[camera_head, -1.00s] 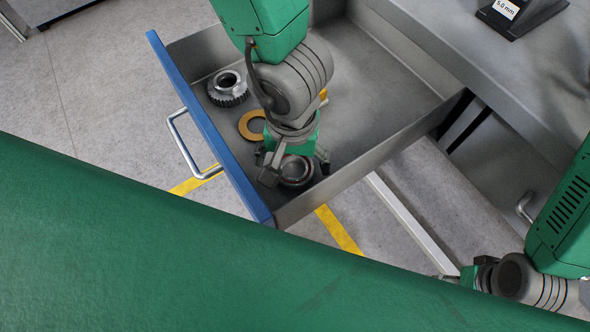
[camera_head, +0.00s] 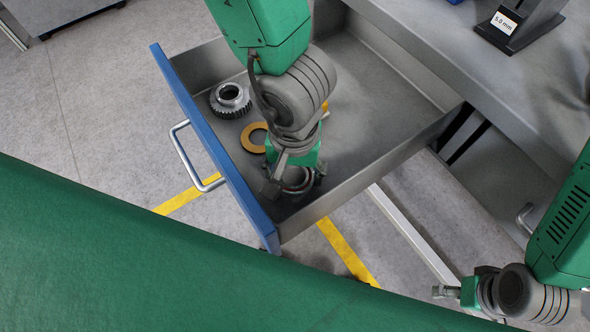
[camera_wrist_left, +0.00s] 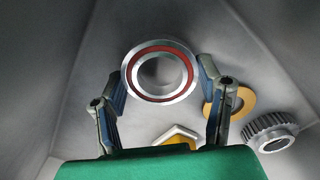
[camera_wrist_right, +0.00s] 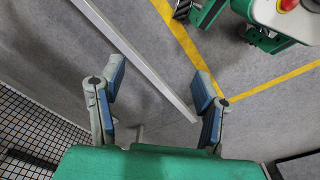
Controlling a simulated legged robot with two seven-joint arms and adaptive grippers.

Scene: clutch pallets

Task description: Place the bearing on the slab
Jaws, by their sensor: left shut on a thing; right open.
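The bearing is a silver ring with a red inner band; it shows in the left wrist view (camera_wrist_left: 160,98) and partly in the head view (camera_head: 301,186), low in the open drawer's front corner. My left gripper (camera_wrist_left: 161,79) points down into the drawer and is shut on the bearing, one finger at each side. In the head view this gripper (camera_head: 292,175) hides much of the bearing. My right gripper (camera_head: 446,291) is open and empty, outside the drawer over the floor; its spread fingers show in the right wrist view (camera_wrist_right: 159,82). I cannot identify the slab.
The grey drawer (camera_head: 352,188) has a blue front (camera_head: 215,150) with a handle. A gear (camera_head: 230,101) and a yellow-brown ring (camera_head: 254,138) lie inside near the bearing. A grey bench top (camera_head: 440,50) with a black labelled stand (camera_head: 512,22) is at upper right. A green surface (camera_head: 150,260) fills the foreground.

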